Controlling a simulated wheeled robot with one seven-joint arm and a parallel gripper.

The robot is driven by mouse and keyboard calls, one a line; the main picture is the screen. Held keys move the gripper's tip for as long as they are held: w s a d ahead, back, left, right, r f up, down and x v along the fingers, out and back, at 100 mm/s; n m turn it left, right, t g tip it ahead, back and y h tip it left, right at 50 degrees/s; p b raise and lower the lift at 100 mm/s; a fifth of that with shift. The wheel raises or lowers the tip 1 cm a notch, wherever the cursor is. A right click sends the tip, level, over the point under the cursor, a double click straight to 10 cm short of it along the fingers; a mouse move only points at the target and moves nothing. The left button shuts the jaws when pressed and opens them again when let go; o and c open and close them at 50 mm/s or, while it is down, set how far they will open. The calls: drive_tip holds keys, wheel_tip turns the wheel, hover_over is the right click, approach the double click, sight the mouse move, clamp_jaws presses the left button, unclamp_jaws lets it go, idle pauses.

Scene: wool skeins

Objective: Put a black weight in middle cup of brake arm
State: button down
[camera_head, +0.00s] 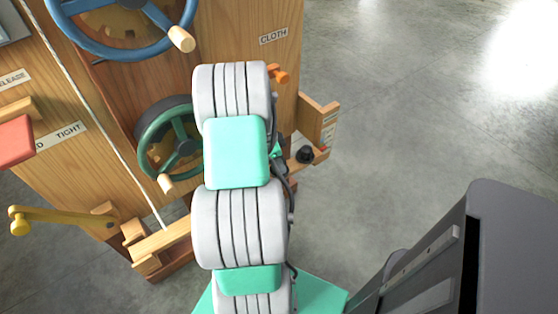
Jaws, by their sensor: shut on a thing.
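A small black weight (304,155) shows at the wooden brake arm (320,157), which sticks out to the right of the wooden machine. My gripper (279,150) is mostly hidden behind my own white and teal arm; only a dark and teal part shows, just left of the visible black weight. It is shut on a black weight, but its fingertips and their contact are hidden. I cannot tell whether the visible weight is the one held, or which cup it is at. The cups are too small and covered to make out.
The wooden machine (235,25) carries a blue wheel (72,30), a green wheel (144,155) partly behind my arm, and a yellow crank (65,215). An orange peg (279,74) and a wooden bracket (318,112) stand near the brake arm.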

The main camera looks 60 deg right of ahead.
drive_tip(key=shift+f+b, duration=0.45)
drive_tip(key=shift+f, duration=0.05)
